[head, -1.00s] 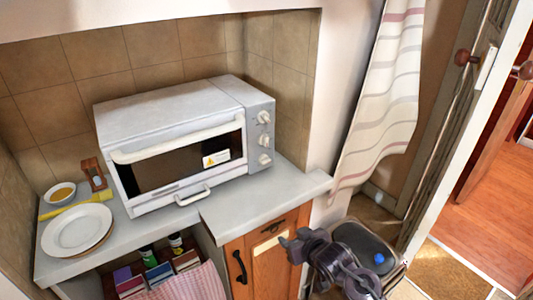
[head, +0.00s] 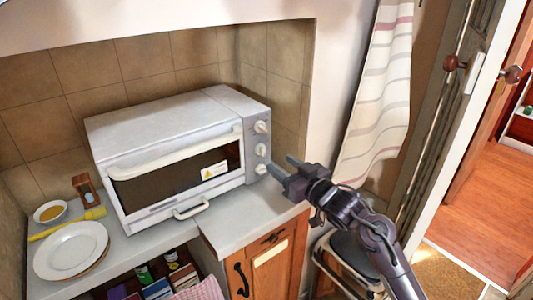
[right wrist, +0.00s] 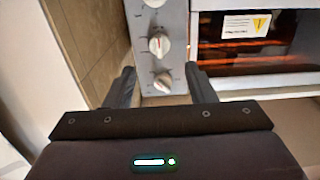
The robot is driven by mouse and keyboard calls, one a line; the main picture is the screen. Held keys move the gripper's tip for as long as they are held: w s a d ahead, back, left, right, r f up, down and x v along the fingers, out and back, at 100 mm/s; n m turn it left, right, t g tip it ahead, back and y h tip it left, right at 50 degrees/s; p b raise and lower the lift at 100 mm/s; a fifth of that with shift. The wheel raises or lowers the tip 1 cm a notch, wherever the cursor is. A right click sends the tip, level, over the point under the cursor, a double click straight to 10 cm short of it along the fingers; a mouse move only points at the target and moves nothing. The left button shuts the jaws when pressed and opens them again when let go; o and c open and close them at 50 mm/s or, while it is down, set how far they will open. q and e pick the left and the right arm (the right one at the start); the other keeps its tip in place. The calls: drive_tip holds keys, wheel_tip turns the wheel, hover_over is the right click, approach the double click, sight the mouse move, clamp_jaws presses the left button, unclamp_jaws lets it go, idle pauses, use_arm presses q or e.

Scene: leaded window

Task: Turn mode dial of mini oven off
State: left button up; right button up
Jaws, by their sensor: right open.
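The white mini oven (head: 165,120) stands on the counter with its door shut. Its grey right-hand panel carries three round white dials in a column: top (head: 261,127), middle (head: 261,149) and bottom (head: 261,168). I cannot tell which is the mode dial. The middle dial (right wrist: 159,43) shows a small red mark in the right wrist view. My right gripper (head: 283,165) is open and empty, just in front of the panel near the bottom dial. In the right wrist view the bottom dial (right wrist: 162,80) appears between its fingers, with no clear contact. My left gripper is not in view.
A plate (head: 71,250), a small bowl (head: 50,212) and an hourglass-like timer (head: 84,187) sit at the counter's left. Tiled walls close in the niche behind and beside the oven. A striped curtain (head: 380,100) hangs to the right.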

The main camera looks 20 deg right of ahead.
sight(264, 151)
drive_tip(key=p+x, duration=0.1)
drive_tip(key=x, duration=0.6)
drive_tip(key=shift+w+a, duration=0.1)
drive_tip(key=shift+w, duration=0.25)
drive_tip(key=c, duration=0.9)
drive_tip(key=shift+c, duration=0.2)
